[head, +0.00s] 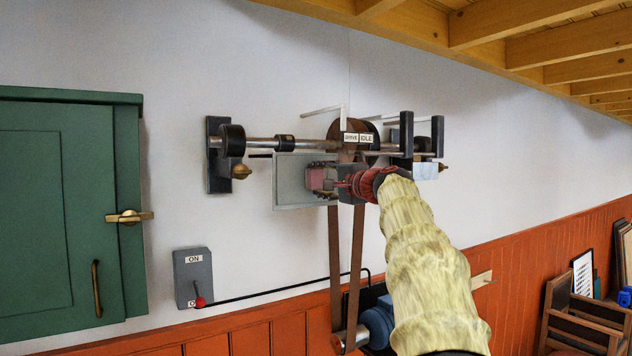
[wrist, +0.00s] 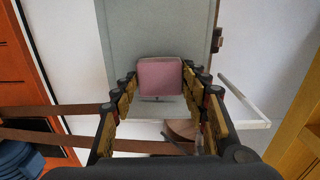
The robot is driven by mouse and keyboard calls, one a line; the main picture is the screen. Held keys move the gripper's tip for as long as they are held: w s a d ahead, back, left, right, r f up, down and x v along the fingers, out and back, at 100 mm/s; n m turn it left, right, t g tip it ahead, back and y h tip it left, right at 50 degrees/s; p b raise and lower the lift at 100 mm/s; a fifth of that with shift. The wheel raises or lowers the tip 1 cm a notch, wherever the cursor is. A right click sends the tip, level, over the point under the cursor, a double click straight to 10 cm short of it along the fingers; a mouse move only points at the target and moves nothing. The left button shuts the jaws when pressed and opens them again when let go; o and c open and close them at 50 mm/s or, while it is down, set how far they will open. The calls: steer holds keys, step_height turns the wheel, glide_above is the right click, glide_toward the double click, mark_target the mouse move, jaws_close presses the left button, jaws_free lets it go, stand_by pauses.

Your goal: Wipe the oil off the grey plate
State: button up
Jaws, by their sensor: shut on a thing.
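The grey plate (head: 289,182) hangs upright against the wall, below the line shaft. It fills the upper middle of the wrist view (wrist: 122,38). A pink block-shaped pad (wrist: 160,75) sits between my fingertips in front of the plate. The pad also shows in the head view (head: 318,180). My gripper (head: 340,184) is shut on the pad and faces the plate's right part. I cannot tell whether the pad touches the plate. No oil is clearly visible; the pad and gripper hide part of the plate.
The shaft (head: 262,143) with pulleys runs just above the plate. Brown belts (head: 335,250) hang below my gripper. A grey ON switch box (head: 192,277) is lower left, and a green cabinet (head: 60,210) stands far left. Wooden beams (head: 540,45) are overhead.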

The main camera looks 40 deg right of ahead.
steer(key=shift+s+d+p, duration=0.1)
steer(key=shift+s+d, duration=0.15)
steer(key=shift+d, duration=0.7)
steer(key=shift+s+d+p, duration=0.15)
steer(key=shift+s+d, duration=0.05)
steer(key=shift+d, duration=0.7)
steer(key=shift+s+d+p, duration=0.1)
steer(key=shift+s+d, duration=0.15)
steer(key=shift+d, duration=0.7)
steer(key=shift+w+a, duration=0.1)
steer(key=shift+w+a+f+b, duration=0.1)
steer(key=shift+w+a+b, duration=0.2)
steer(key=shift+a, duration=0.65)
steer(key=shift+w+a+r+b, duration=0.15)
steer(key=shift+a+b, duration=0.25)
steer(key=shift+a, duration=0.55)
steer(key=shift+w+a+f+b, duration=0.15)
steer(key=shift+w+a+b, duration=0.15)
steer(key=shift+a, duration=0.65)
steer(key=shift+w+a+b, duration=0.25)
steer(key=shift+a, duration=1)
steer(key=shift+w+a+b, duration=0.25)
steer(key=shift+w+a, duration=0.05)
steer(key=shift+a, duration=1)
steer(key=shift+w+a+b, duration=0.25)
steer(key=shift+a, duration=1)
steer(key=shift+s, duration=0.1)
steer(key=shift+b+v, duration=1.4)
steer(key=shift+v, duration=1.5)
steer(key=shift+s, duration=0.1)
